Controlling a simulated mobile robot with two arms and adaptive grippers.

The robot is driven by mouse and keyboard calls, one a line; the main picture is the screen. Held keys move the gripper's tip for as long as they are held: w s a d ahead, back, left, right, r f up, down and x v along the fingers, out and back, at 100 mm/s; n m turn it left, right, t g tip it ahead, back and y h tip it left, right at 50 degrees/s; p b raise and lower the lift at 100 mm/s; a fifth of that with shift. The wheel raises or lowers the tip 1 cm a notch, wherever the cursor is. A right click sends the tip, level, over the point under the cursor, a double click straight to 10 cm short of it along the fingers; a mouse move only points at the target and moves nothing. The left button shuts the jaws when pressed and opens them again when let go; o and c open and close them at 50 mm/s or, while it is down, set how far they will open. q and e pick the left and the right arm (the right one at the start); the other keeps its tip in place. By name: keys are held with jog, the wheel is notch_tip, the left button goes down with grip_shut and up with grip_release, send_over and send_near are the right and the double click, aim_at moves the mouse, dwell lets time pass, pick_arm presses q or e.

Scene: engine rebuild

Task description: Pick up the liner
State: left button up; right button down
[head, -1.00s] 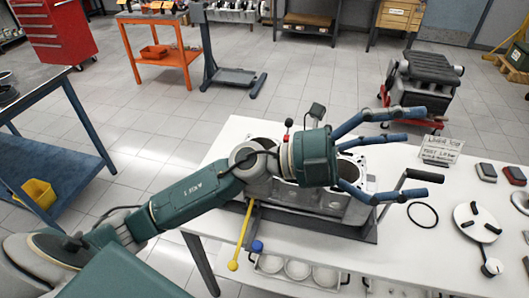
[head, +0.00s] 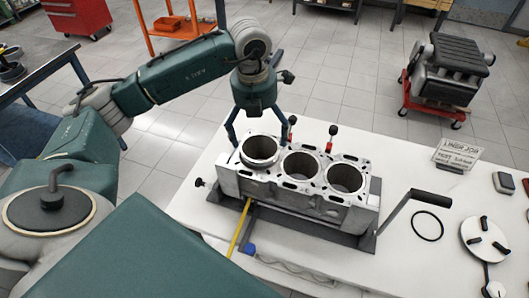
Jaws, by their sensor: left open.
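The engine block (head: 350,205) is grey, with three round bores along its top, and stands in a dark fixture on the white table. The middle and right bores look open and empty. My right gripper is not in view.
A yellow bar (head: 240,228) lies in front. A sign (head: 457,155) stands at the back right.

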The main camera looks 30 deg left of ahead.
aim_at(259, 148)
pick_arm(q)
notch_tip(259, 148, down, 7)
jog(key=p, duration=0.3)
jog(key=shift+s+a+r, duration=0.1)
jog(key=shift+s, duration=0.05)
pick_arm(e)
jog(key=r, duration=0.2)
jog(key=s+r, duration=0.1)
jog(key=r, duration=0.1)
pick_arm(q)
jog(key=shift+c, duration=0.5)
jog(key=c, duration=1.3)
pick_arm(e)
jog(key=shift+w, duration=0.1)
